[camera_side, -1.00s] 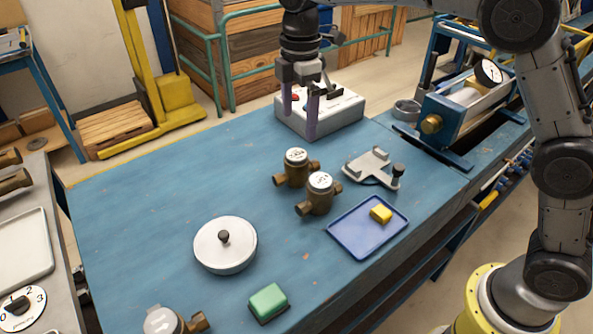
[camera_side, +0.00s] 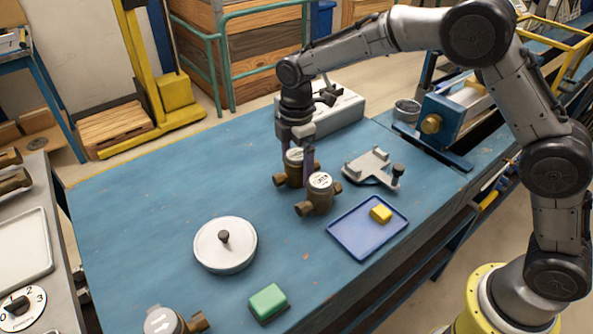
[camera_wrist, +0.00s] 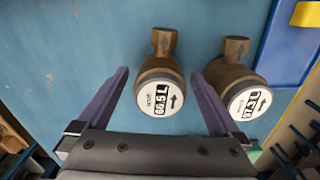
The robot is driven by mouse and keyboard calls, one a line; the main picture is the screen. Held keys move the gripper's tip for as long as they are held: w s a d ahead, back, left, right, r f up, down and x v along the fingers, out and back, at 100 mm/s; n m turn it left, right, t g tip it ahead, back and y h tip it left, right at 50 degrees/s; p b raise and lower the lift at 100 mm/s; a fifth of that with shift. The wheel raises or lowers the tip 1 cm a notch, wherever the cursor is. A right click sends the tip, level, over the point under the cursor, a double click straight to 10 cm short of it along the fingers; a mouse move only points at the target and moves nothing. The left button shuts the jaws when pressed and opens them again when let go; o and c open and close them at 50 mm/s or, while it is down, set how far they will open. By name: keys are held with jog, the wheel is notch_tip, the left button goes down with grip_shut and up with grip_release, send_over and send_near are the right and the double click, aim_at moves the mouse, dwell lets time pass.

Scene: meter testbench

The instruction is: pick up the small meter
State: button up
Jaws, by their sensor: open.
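Two brass meters with white round dials stand close together on the blue bench. The farther meter (camera_side: 291,178) is between the fingers of my gripper (camera_side: 297,165) and partly hidden by them. In the wrist view that meter (camera_wrist: 160,95) is centred between the two open purple fingers (camera_wrist: 160,76), with gaps on both sides. The other meter (camera_side: 320,190) stands just beside it; in the wrist view it (camera_wrist: 242,97) is right of the right finger, very near it. The two look similar in size. My gripper is open and holds nothing.
A blue tray (camera_side: 345,240) with a yellow block (camera_side: 381,214) and a grey fixture (camera_side: 368,166) lie to the right. A white lidded pot (camera_side: 225,255), a green block (camera_side: 268,300) and a third meter (camera_side: 163,322) are nearer. The bench's left side is clear.

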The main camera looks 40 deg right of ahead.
jog(key=shift+f, duration=0.95)
jog(key=shift+r, duration=0.15)
grip_shut()
